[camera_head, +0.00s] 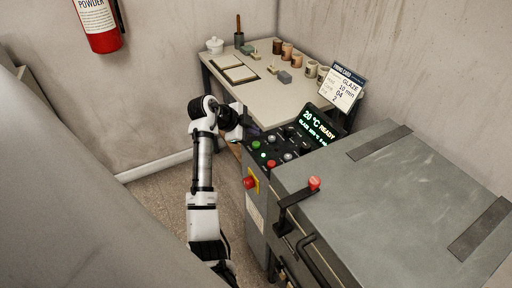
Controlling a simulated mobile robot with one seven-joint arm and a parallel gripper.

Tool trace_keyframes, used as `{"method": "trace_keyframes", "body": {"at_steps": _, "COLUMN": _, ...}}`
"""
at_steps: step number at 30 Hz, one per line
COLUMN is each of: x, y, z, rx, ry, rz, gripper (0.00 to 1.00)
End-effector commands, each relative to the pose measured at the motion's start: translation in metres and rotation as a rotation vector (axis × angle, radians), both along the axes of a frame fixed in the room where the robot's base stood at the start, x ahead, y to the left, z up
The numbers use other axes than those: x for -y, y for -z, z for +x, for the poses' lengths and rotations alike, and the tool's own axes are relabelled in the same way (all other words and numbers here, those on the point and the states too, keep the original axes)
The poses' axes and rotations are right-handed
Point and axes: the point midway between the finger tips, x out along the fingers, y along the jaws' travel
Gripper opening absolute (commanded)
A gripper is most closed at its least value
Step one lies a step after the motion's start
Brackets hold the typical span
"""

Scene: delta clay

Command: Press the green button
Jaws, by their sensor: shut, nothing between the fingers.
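The green button (256,144) sits on the dark control panel (291,156) of the grey machine, near the panel's left edge. My gripper (248,130) is shut and empty. Its tip is just above the green button in the picture, at the back left of the panel. I cannot tell how high it is over the panel, and no contact with the button shows.
A red button (271,163) and several knobs share the panel. A red stop knob (249,182) is on the machine's front. A lit display (314,128) reads 20 °C READY. A table (262,97) with pottery stands behind. A lever (297,197) stands at right.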

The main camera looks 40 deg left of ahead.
Motion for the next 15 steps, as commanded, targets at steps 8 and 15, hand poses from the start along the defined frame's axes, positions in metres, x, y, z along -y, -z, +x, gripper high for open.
{"method": "trace_keyframes", "body": {"at_steps": 8, "x": 0.0004, "y": 0.0194, "z": 0.0004, "rx": -0.001, "ry": 0.001, "rz": 0.0, "gripper": 0.0}}
{"method": "trace_keyframes", "body": {"at_steps": 15, "x": 0.0004, "y": 0.0186, "z": 0.0004, "rx": -0.001, "ry": 0.001, "rz": 0.0, "gripper": 0.0}}
